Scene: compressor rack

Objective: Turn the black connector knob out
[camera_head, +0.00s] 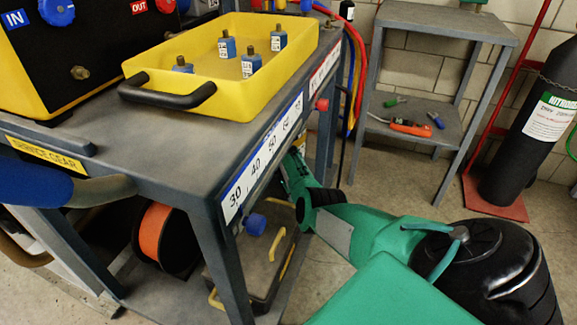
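I cannot make out a black connector knob for certain. A black machine panel (35,68) at upper left carries a blue knob (57,11), a red knob (165,5) and a small brass-coloured fitting (79,73). On the rack's front side are a blue round knob (256,224) low down and a red one (322,104) near the far corner. A green and black arm, seemingly my right, comes in from the lower right and reaches toward the rack's side. Its far end passes behind the rack, so its gripper is hidden. My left gripper does not show.
A yellow tray (135,82) with several blue labelled parts stands on the grey rack (190,150). Red, blue and yellow hoses hang at its far corner. A grey side table (450,22) stands behind. A black nitrogen cylinder (540,110) stands at right. Some floor is clear between.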

